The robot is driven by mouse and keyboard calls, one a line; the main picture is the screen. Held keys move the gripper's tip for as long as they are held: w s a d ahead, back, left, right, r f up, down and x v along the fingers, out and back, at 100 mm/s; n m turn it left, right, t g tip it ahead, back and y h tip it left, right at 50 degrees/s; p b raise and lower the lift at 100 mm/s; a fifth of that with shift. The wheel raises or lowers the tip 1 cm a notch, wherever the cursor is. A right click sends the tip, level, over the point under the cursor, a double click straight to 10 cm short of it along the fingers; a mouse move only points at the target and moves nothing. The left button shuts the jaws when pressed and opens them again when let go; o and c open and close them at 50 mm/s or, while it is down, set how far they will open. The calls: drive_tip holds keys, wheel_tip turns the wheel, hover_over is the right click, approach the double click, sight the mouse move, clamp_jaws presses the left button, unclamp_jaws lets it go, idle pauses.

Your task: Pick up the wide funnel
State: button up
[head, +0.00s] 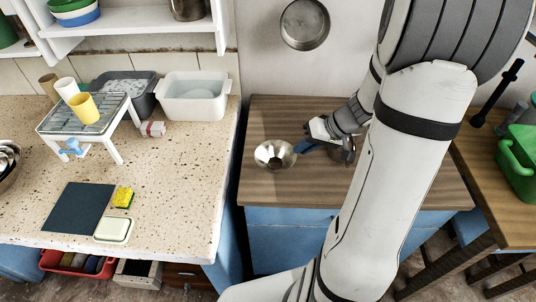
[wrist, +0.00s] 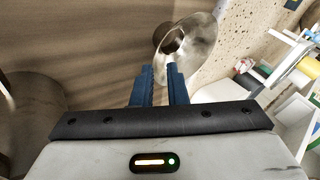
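The wide funnel (head: 274,154) is a shiny metal cone on the brown wooden counter, left of my gripper (head: 303,147) in the head view. In the wrist view the funnel (wrist: 200,45) lies just beyond the fingertips, toward the right, with its dark round opening near the right finger.
A metal vessel (head: 346,152) stands partly hidden behind my gripper. Left is a speckled counter (head: 165,185) with a wire rack (head: 72,114), a yellow cup (head: 84,108) and a white basin (head: 194,95). A pan (head: 305,24) hangs on the wall. The wood in front of the funnel is clear.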

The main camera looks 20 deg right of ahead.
sight(288, 158)
drive_tip(key=x, duration=0.7)
drive_tip(key=shift+w+a+f, duration=0.1)
drive_tip(key=shift+a+f, duration=0.05)
drive_tip(key=shift+f, duration=0.2)
drive_tip(key=shift+c, duration=0.3)
clamp_jaws()
